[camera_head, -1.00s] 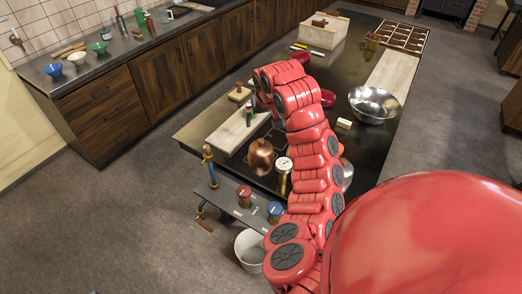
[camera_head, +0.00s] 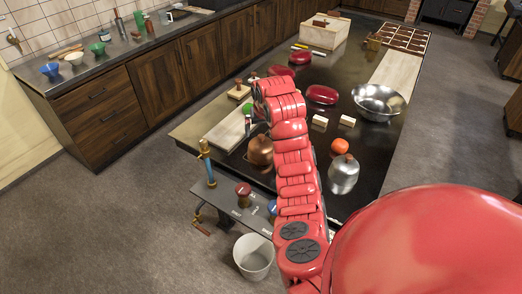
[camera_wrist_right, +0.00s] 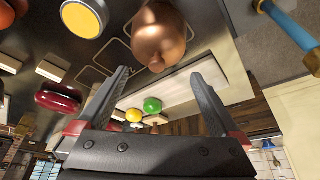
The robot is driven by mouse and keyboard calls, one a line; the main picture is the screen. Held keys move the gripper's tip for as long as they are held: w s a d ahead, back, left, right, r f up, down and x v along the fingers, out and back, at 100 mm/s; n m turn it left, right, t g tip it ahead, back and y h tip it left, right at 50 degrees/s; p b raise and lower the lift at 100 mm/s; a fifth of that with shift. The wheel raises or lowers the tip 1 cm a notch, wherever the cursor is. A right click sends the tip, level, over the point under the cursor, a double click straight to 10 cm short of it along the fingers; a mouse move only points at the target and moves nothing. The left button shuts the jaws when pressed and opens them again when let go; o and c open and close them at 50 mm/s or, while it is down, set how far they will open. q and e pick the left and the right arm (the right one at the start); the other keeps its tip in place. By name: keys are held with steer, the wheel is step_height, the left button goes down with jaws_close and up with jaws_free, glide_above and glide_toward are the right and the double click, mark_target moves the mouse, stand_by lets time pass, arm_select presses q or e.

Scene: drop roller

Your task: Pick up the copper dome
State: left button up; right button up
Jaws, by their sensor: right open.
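The copper dome (camera_head: 260,150) sits upright on the dark counter, near its front left corner, with its right edge close to my arm in the head view. In the right wrist view the copper dome (camera_wrist_right: 160,35) is at the top middle, its small knob towards my gripper. My right gripper (camera_wrist_right: 160,75) is open and empty, its two fingers spread with the dome just beyond the gap between the tips. The dome does not appear to be between the fingers. In the head view my right gripper (camera_head: 248,114) is small and partly hidden behind my red arm. My left gripper is not in view.
A pale board (camera_head: 226,132) lies left of the dome, with green and yellow balls near it in the wrist view. A silver dome (camera_head: 343,175), red-orange ball (camera_head: 340,146) and metal bowl (camera_head: 378,102) are right of my arm.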

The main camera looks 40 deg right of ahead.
mark_target(261, 136)
steer(key=shift+w+d+f, duration=0.1)
steer(key=shift+w+f, duration=0.05)
steer(key=shift+f, duration=0.2)
steer(key=shift+w+f+p, duration=0.1)
steer(key=shift+f+p, duration=0.2)
steer(key=p+x, duration=0.1)
steer(key=x, duration=0.1)
steer(key=p+x, duration=0.1)
steer(key=x, duration=0.1)
steer(key=shift+d, duration=0.25)
steer(key=shift+f, duration=0.2)
steer(key=c, duration=1.2)
